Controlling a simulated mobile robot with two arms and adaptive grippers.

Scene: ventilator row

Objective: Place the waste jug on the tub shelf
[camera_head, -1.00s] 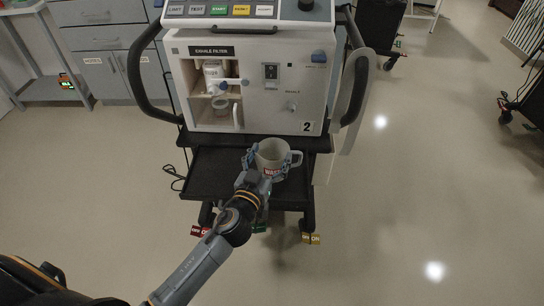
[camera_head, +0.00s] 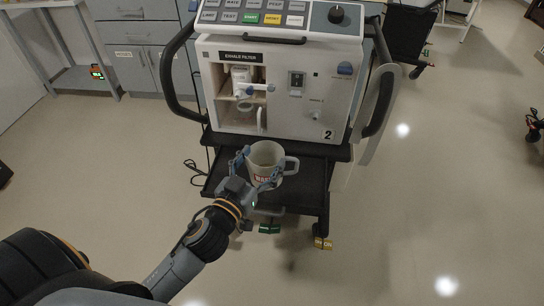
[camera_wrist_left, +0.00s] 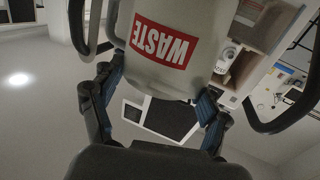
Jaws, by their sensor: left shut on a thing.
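The waste jug (camera_head: 264,161) is a grey-white cup with a handle on its right and a red WASTE label. It is upright in the head view, in front of the ventilator and over the black lower shelf. My left gripper (camera_head: 258,168) is shut on the jug, with a finger on either side of it. In the left wrist view the jug (camera_wrist_left: 180,45) fills the top middle between the blue-padded fingers. The black shelf (camera_head: 305,190) is below the ventilator; I cannot tell whether the jug touches it. My right gripper is not in view.
The ventilator (camera_head: 330,90), marked 2, stands on a wheeled cart behind the jug, with an open filter bay (camera_head: 232,85) at its left. Black side handles (camera_head: 170,75) curve out from it. Grey cabinets (camera_head: 135,65) stand at the back left.

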